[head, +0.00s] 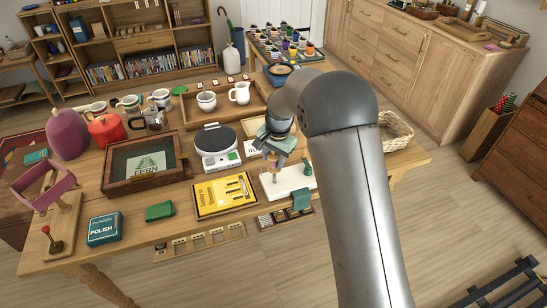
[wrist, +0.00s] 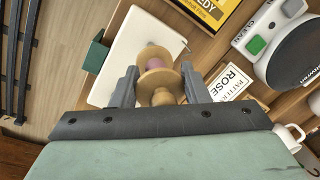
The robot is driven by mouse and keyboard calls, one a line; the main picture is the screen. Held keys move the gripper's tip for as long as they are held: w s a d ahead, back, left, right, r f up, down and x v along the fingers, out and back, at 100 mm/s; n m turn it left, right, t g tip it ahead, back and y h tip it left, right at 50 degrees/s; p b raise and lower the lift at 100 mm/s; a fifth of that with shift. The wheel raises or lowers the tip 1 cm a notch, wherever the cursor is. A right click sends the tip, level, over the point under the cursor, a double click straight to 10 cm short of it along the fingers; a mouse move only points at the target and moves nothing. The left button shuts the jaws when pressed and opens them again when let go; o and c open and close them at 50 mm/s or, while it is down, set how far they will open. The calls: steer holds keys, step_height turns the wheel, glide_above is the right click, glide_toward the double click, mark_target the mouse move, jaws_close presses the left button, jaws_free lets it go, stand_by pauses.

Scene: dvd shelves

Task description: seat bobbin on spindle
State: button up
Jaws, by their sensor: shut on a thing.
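The bobbin (wrist: 158,76) is wooden with wide flanges and a band of purple thread. My gripper (wrist: 160,85) is shut on it, one finger on each side in the wrist view. In the head view my gripper (head: 276,146) holds the bobbin (head: 272,166) over the left part of a white base plate (head: 285,187). The white plate also shows behind the bobbin in the wrist view (wrist: 120,65). I cannot make out the spindle, nor whether the bobbin touches it.
A small green-topped post (head: 307,168) stands at the plate's right end, with a green block (head: 301,200) at its front. A yellow book (head: 225,195) lies left of the plate. A kitchen scale (head: 216,146) and a wicker basket (head: 396,132) stand farther back.

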mark_target(273, 172)
steer(key=shift+f+b, duration=2.2)
steer(key=shift+f, duration=1.2)
steer(key=o, duration=1)
steer(key=shift+o, duration=0.2)
steer(key=shift+r, duration=0.1)
steer(key=r, duration=0.5)
steer(key=d+r, duration=0.1)
steer(key=r, duration=0.5)
steer(key=s+r, duration=0.1)
steer(key=r, duration=0.4)
steer(key=shift+s+d+r+b, duration=0.1)
steer(key=shift+d+r+b, duration=0.2)
steer(key=shift+d, duration=0.05)
steer(key=shift+r, duration=0.3)
